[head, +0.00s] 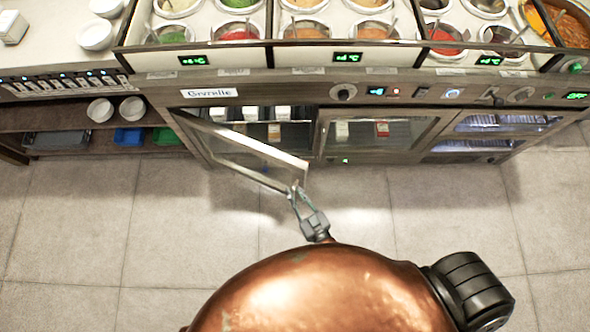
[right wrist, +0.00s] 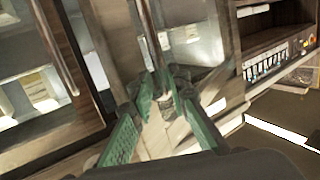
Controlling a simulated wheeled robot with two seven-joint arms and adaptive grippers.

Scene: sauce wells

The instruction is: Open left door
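The left door (head: 240,145) of the counter's lower cabinet stands partly open, swung out from its left side, with its free edge toward me. It is a glass door in a metal frame. My right gripper (head: 296,192) is at the door's free edge, low in front of the cabinet. In the right wrist view, the green-padded fingers (right wrist: 160,92) close around an upright bar, the door's handle (right wrist: 146,35). The exact contact is partly hidden by the fingers. My left gripper is not in view.
The right door (head: 375,133) beside it is closed. Sauce wells (head: 239,32) line the countertop above. Open shelves with bowls (head: 100,110) and coloured trays (head: 128,137) are at left. The tiled floor (head: 90,220) in front is clear.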

